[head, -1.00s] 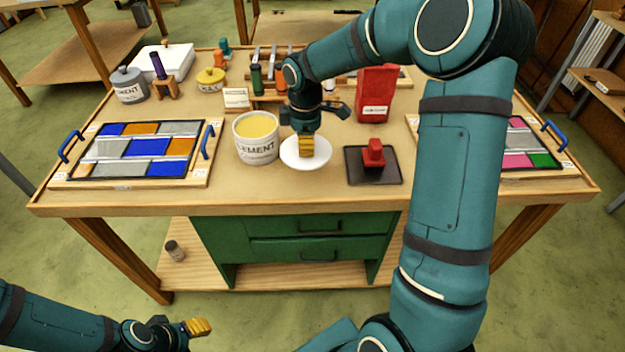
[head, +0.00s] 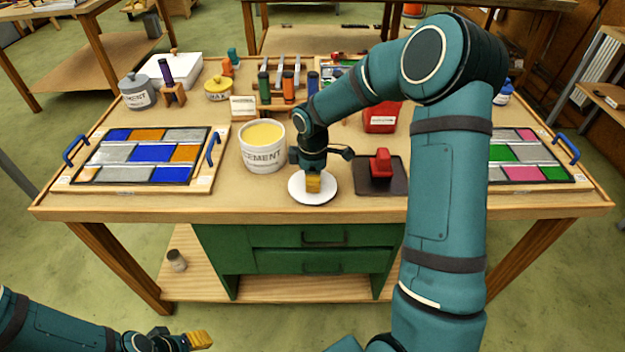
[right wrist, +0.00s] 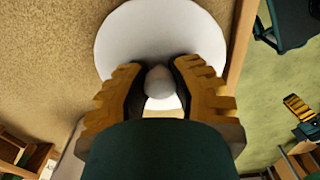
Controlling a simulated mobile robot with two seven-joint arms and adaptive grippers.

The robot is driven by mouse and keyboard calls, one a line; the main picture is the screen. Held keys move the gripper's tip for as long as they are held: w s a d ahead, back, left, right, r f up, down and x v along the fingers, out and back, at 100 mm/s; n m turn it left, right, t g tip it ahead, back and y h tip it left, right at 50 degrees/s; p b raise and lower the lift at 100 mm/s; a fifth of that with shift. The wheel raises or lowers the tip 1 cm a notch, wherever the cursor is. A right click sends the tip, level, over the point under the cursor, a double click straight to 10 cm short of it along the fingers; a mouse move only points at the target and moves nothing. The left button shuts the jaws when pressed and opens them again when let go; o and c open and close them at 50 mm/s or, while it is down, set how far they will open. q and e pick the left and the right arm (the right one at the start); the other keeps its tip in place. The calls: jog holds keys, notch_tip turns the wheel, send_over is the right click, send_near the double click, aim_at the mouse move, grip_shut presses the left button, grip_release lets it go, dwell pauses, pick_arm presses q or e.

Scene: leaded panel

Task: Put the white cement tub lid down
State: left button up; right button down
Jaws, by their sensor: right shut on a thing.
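The white cement tub lid (head: 298,191) is a round disc near the front edge of the workbench, in front and to the right of the cement tub (head: 263,156). The tub is open and shows yellow content. My right gripper (head: 313,184) points down at the lid. In the right wrist view its yellow fingers (right wrist: 158,95) are shut on the knob (right wrist: 159,78) of the lid (right wrist: 160,35). I cannot tell whether the lid touches the bench. My left gripper (head: 200,340) is low at the left, away from the bench; its opening is unclear.
A dark square pad (head: 396,182) with a red block (head: 380,163) lies right of the lid. A leaded panel board (head: 205,185) lies at the left, another (head: 550,180) at the right. The bench's front strip between left board and lid is clear.

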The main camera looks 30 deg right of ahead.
jog(key=shift+f, duration=0.15)
jog(key=c, duration=0.9)
grip_release()
jog(key=shift+o, duration=0.2)
notch_tip(320, 180, up, 12)
jog(key=p, duration=0.2)
jog(key=shift+r+p, duration=0.2)
jog(key=shift+p, duration=0.15)
